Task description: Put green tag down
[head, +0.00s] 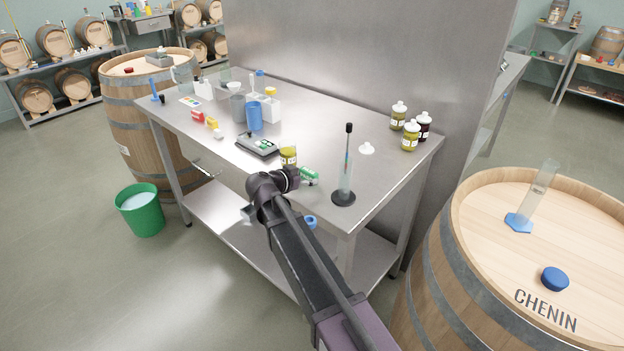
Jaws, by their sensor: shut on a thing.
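The green tag (309,174) shows at the tip of my gripper (297,177), over the front edge of the steel table (320,130). My gripper is shut on the tag, and its dark body hides part of the grip. From this angle I cannot tell whether the tag touches the tabletop or hangs just above it.
A small yellow-green jar (288,155) and a scale (258,145) stand just behind my gripper. A hydrometer cylinder (346,180) on a black base stands to the right. Lidded jars (410,137) sit at the right back. The middle right of the tabletop is mostly clear.

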